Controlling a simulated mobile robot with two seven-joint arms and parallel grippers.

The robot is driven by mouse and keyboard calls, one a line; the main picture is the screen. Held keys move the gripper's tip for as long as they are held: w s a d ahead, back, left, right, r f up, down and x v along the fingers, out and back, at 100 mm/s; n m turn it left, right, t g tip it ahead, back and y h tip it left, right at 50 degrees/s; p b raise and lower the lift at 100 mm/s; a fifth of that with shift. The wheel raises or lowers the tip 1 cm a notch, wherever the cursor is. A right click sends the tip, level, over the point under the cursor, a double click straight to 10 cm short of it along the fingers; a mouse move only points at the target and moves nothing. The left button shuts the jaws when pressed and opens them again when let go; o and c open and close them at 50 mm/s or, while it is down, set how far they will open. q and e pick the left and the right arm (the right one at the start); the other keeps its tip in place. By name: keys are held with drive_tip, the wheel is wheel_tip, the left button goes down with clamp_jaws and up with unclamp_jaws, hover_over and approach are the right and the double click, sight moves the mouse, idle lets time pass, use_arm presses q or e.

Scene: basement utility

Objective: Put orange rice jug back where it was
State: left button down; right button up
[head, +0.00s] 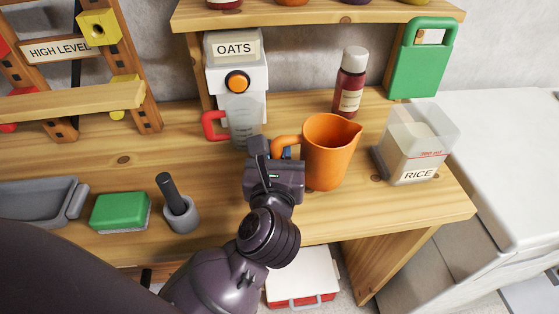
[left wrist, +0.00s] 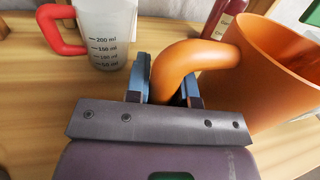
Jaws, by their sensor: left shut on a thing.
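The orange jug (head: 332,152) stands upright at the front of the wooden counter, its handle to the left and its spout to the right. It also shows large in the left wrist view (left wrist: 262,80). My left gripper (head: 276,154) is shut on the jug's handle; in the left wrist view its fingers (left wrist: 168,85) sit on both sides of the handle. A clear rice container (head: 418,145) labelled RICE stands just right of the jug. The inside of the jug is mostly hidden. My right gripper is not in view.
The OATS dispenser (head: 237,65) stands behind left, with a red-handled measuring cup (head: 243,122) under it. A dark red bottle (head: 350,82) is behind the jug. A green sponge (head: 120,212), mortar and pestle (head: 178,206) and grey tray (head: 38,200) lie left. The counter's front edge is close.

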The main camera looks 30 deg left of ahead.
use_arm(q)
wheel_tip(320, 180, down, 3)
drive_tip(key=shift+w+r, duration=0.1)
drive_tip(key=shift+r, duration=0.1)
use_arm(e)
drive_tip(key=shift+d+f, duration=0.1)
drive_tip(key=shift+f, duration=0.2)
use_arm(q)
drive_tip(key=shift+f+b, duration=0.15)
drive_tip(key=shift+b, duration=0.15)
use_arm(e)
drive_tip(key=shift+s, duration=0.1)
use_arm(q)
drive_tip(key=shift+f, duration=0.1)
drive_tip(key=c, duration=1)
unclamp_jaws()
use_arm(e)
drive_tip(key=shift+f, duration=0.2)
